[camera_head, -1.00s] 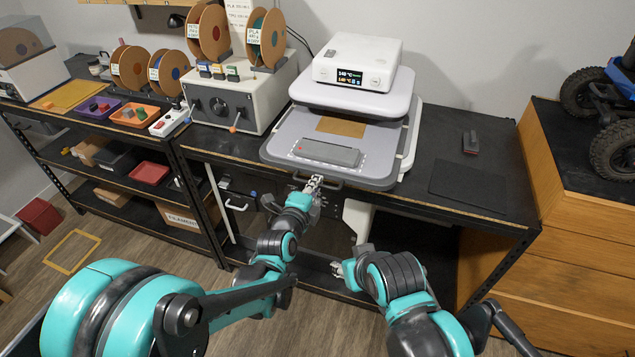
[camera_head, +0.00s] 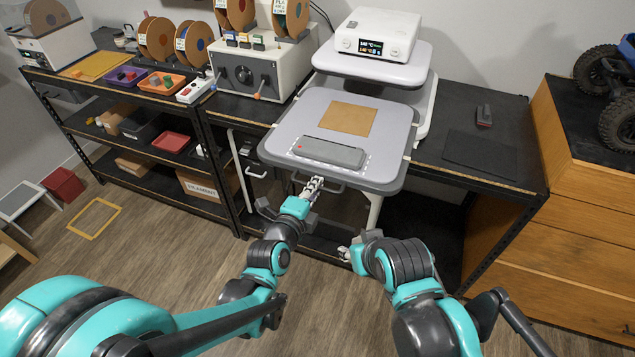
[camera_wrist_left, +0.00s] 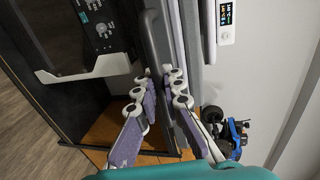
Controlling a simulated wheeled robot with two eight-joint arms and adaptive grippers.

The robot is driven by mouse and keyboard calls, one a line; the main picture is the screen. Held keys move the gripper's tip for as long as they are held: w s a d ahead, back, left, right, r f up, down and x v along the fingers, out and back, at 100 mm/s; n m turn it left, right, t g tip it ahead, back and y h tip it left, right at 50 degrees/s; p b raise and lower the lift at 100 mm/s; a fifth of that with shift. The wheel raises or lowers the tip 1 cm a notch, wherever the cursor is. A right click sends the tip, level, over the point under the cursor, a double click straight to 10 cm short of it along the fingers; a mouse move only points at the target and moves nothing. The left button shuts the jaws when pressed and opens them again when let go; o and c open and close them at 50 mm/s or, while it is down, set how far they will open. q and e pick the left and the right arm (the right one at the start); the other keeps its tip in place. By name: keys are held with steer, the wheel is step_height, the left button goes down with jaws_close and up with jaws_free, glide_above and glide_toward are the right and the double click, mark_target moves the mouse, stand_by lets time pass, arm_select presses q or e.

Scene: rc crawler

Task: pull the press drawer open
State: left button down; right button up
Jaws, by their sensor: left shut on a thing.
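The press drawer (camera_head: 277,138) is a grey slab with rounded corners, out in front of the white heat press (camera_head: 376,34) and past the table's front edge. A tan sheet (camera_head: 347,118) and a grey block (camera_head: 328,152) lie on it. My left gripper (camera_head: 314,184) is shut on the dark drawer handle (camera_head: 334,187) at its front edge. In the left wrist view, the handle bar (camera_wrist_left: 153,45) runs between the fingers (camera_wrist_left: 160,82). My right gripper (camera_head: 346,252) is below and right of the handle, apart from it; its fingers are too small to read.
The dark table (camera_head: 510,165) carries a mat (camera_head: 483,150) and a small red-and-black tool (camera_head: 484,116) at right. A wooden cabinet (camera_head: 580,230) stands farther right. A spool machine (camera_head: 257,72) is left of the press. Open floor (camera_head: 150,240) lies at left.

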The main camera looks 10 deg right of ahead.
arm_select(q)
steer(key=c, duration=1.6)
jaws_free()
steer(key=v, duration=1.2)
